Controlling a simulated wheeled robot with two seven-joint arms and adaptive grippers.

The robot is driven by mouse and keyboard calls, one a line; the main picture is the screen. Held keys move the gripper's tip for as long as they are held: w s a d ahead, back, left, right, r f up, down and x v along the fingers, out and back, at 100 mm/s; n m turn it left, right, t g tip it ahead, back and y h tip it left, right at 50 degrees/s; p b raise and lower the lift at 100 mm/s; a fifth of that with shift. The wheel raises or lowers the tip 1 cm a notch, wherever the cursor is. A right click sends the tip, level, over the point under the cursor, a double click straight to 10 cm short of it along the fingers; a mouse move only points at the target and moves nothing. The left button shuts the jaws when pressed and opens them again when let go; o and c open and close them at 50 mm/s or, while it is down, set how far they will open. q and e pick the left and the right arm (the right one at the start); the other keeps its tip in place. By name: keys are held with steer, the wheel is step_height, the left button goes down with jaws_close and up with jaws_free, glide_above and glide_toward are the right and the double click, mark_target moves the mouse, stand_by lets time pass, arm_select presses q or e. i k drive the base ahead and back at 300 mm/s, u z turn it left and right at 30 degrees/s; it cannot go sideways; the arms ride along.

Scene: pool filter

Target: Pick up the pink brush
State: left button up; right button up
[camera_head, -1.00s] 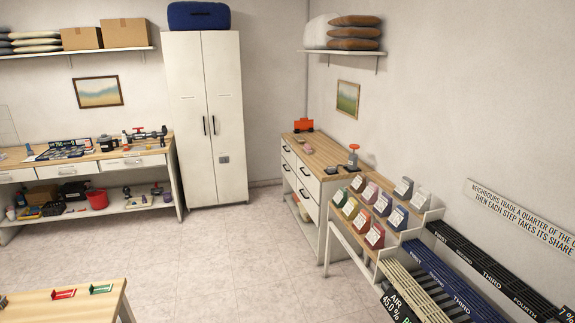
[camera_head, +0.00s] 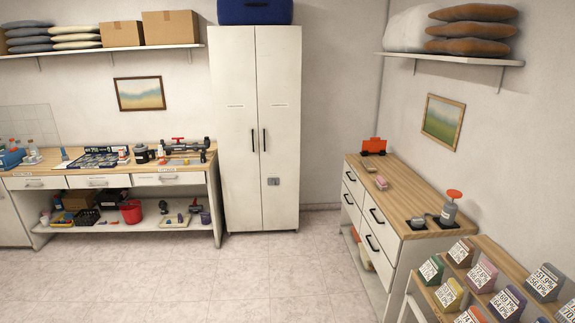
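A small pink object (camera_head: 381,182), which looks like the pink brush, lies on the wooden top of the white drawer cabinet (camera_head: 405,201) at the right. It is too small to make out its bristles or handle. Another small pinkish item (camera_head: 370,168) lies just behind it. Neither of my grippers shows in the head view.
An orange-red toolbox (camera_head: 374,146) stands at the cabinet's back end; a grey canister with a red knob (camera_head: 449,211) stands towards its front. A stepped rack of labelled blocks (camera_head: 430,297) is at the lower right. A tall white locker (camera_head: 256,128) stands left. The tiled floor ahead is clear.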

mark_target(380, 182)
steer(key=i, duration=1.9)
steer(key=z, duration=0.8)
steer(key=i, duration=1.85)
steer(key=z, duration=0.95)
